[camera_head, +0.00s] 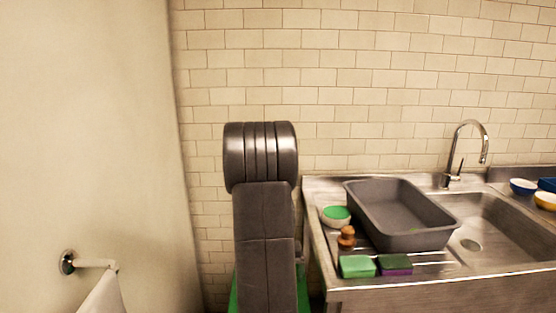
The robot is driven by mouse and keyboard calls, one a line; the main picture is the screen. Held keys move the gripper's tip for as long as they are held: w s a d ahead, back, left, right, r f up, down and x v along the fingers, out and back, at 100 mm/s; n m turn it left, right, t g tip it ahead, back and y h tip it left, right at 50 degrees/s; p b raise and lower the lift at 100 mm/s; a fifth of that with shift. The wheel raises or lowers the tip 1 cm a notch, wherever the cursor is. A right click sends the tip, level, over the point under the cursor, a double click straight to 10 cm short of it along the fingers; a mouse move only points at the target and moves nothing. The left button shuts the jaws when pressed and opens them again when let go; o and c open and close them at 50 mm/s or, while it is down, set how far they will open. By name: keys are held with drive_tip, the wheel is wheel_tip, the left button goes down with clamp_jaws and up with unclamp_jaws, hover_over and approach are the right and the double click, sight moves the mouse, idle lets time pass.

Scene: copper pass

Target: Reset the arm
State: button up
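My arm shows in the head view as a dark grey upright link with a rounded, ribbed joint at its top. It stands left of the steel sink counter, in front of the tiled wall. My gripper is not visible in this view, so what it holds cannot be seen.
The steel counter (440,290) at right bears a grey basin (400,240), a green-and-white bowl (336,217), a brown wooden item (347,238), a green sponge (357,266) and a dark sponge (395,265). A tap (455,150) rises behind. A wall rail (90,263) holds a cloth (103,297) at left.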

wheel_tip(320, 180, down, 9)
drive_tip(key=b, duration=0.7)
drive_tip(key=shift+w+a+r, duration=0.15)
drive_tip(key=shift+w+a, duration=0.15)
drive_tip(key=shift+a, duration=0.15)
